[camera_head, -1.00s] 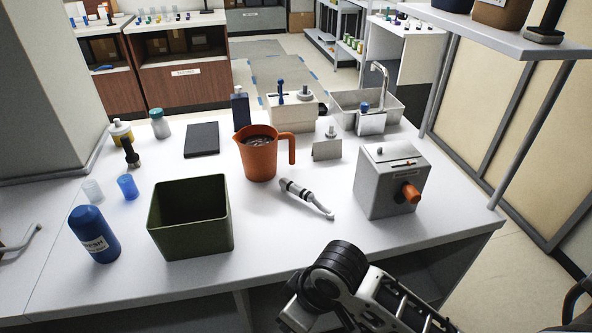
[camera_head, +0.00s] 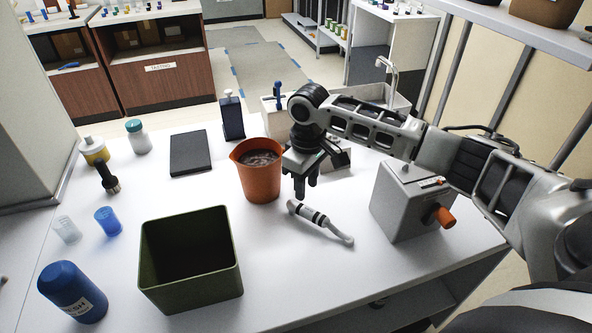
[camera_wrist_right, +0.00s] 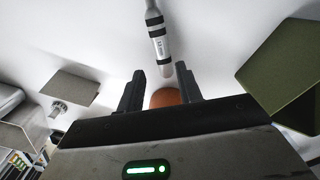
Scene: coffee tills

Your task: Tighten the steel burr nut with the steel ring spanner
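A silver tool with black bands and a bent end (camera_head: 320,222) lies on the white counter. It may be the steel ring spanner, but I cannot make out a ring. It also shows in the right wrist view (camera_wrist_right: 156,35). My right gripper (camera_head: 306,188) is open and empty, pointing down above the banded end of the tool, beside the orange jug. Its two fingers (camera_wrist_right: 159,70) stand apart in the wrist view. A grey block with a small round fitting, perhaps the burr nut (camera_wrist_right: 58,108), is partly hidden behind my gripper in the head view. My left gripper is out of view.
The orange jug (camera_head: 262,182) stands close left of my right gripper. A green bin (camera_head: 190,283) is at the front. A grey box with an orange knob (camera_head: 395,205) stands right, under my right arm. A dark tablet (camera_head: 190,152) lies behind. Front centre counter is clear.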

